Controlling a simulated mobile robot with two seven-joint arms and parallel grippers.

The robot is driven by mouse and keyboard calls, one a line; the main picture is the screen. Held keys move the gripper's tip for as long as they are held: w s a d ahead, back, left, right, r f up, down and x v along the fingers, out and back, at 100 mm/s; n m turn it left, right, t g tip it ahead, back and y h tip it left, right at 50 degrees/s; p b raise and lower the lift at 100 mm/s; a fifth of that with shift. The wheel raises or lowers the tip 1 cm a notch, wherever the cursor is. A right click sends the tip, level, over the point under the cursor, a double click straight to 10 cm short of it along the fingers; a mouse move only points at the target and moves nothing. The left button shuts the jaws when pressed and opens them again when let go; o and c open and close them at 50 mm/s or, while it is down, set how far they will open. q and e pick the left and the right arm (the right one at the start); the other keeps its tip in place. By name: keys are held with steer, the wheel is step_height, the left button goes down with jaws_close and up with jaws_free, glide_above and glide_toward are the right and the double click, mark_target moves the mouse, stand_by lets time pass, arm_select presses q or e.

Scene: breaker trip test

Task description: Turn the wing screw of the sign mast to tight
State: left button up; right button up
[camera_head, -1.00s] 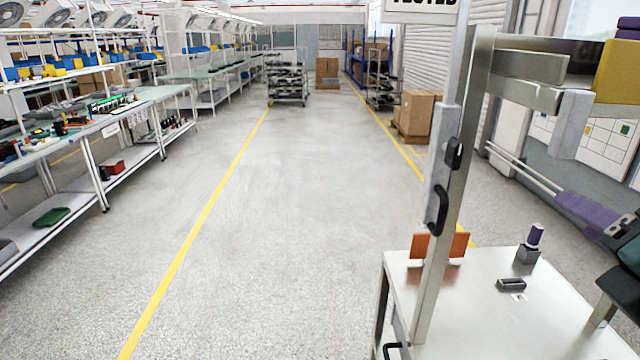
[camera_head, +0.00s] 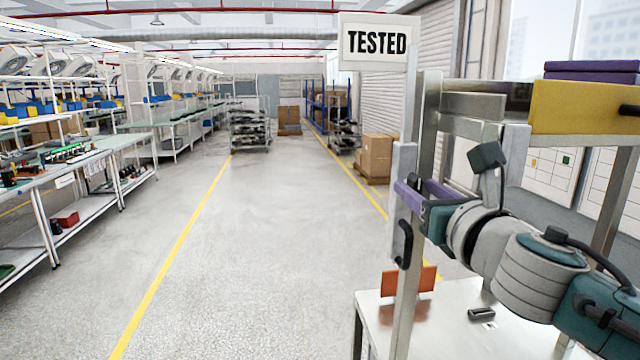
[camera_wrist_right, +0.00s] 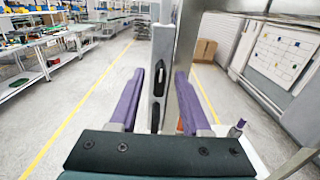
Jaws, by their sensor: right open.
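The sign mast (camera_head: 404,150) is a grey upright on a metal post, with a white TESTED sign (camera_head: 376,43) at its top. My right gripper (camera_head: 418,188), with purple fingers, is open at the mast, just above a black handle (camera_head: 403,243). In the right wrist view the dark wing screw (camera_wrist_right: 159,78) shows on the mast, between the two spread fingers, with a gap on each side. My left gripper is not in view.
A metal table (camera_head: 440,325) at the post's foot carries an orange piece (camera_head: 408,281) and a small dark block (camera_head: 481,314). A yellow box (camera_head: 585,107) sits on the frame at right, above my right arm. The floor left of the mast is clear.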

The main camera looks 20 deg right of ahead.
steer(key=shift+w, duration=0.2)
jaws_close()
stand_by(0.3)
